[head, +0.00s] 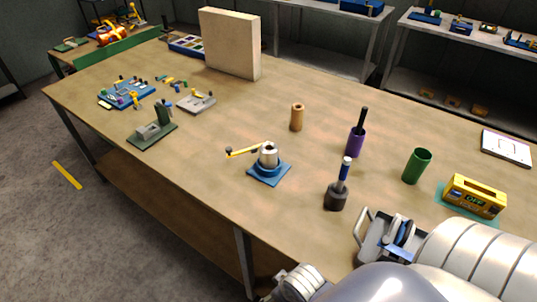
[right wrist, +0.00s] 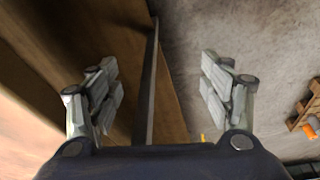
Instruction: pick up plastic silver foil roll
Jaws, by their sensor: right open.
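A short silver roll (head: 268,153), which looks like the foil roll, stands upright on a blue square base (head: 269,171) in the middle of the table in the head view. A yellow-handled lever (head: 242,152) sticks out to its left. My right gripper (right wrist: 162,92) is open and empty in the right wrist view, its two grey fingers wide apart. It points down past the table edge, with no roll in that view. In the head view my right arm comes in at the lower right, well apart from the roll.
A dark pot with a blue handle (head: 336,197), a purple holder (head: 355,143), a green cup (head: 417,166) and a yellow device (head: 475,197) stand right of the roll. An orange-brown cylinder (head: 297,117) stands behind. A green-grey fixture (head: 154,128) is at left, with bare table between.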

